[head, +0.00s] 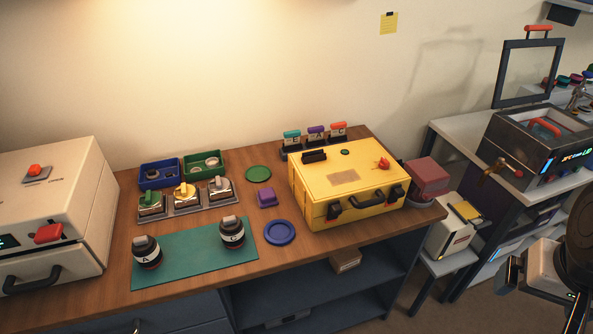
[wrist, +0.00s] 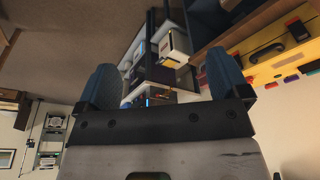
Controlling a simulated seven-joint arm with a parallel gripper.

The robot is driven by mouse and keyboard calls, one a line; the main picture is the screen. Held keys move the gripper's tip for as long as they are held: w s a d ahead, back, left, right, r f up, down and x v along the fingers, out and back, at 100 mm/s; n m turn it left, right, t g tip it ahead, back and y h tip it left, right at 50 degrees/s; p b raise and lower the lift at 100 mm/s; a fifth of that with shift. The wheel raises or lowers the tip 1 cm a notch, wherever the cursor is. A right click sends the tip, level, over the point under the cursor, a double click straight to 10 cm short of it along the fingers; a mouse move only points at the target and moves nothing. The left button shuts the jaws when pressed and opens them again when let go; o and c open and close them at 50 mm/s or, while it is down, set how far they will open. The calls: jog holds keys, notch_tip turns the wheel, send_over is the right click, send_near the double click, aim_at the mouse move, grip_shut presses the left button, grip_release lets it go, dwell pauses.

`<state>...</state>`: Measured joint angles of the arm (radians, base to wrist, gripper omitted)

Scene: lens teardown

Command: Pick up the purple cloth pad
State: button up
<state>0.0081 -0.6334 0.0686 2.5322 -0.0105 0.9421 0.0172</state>
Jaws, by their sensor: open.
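The purple cloth pad (head: 266,197) is a small block-like purple piece on the wooden workbench, between the green disc, the blue disc and the yellow case. It looks free on its top and sides. I cannot make it out in the wrist view. My gripper shows in the wrist view (wrist: 165,82) with its two blue fingers spread wide and nothing between them. In the head view, part of my arm is at the lower right, beyond the bench's right end and far from the pad.
The yellow case (head: 345,180) stands close right of the pad. A blue disc (head: 279,232) lies in front, a green disc (head: 257,174) behind. A maroon block (head: 428,178) is right of the case.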

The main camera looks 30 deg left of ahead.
jog(key=shift+r, duration=0.15)
jog(key=w+a+r+m+t, duration=0.1)
jog(key=w+a+r+t, duration=0.1)
jog(key=w+a+r, duration=0.6)
jog(key=w+a+f+m+g+y, duration=0.1)
jog(key=w+a+f+m+g, duration=0.15)
jog(key=w+a, duration=1)
jog(key=m+g, duration=0.2)
jog(key=m, duration=0.3)
send_over(266, 192)
jog(key=shift+h, duration=0.4)
jog(key=f, duration=2.4)
jog(key=shift+w+d+f, duration=0.1)
jog(key=shift+d+f, duration=0.05)
jog(key=shift+d, duration=0.2)
jog(key=shift+a+f, duration=0.25)
jog(key=shift+a, duration=0.1)
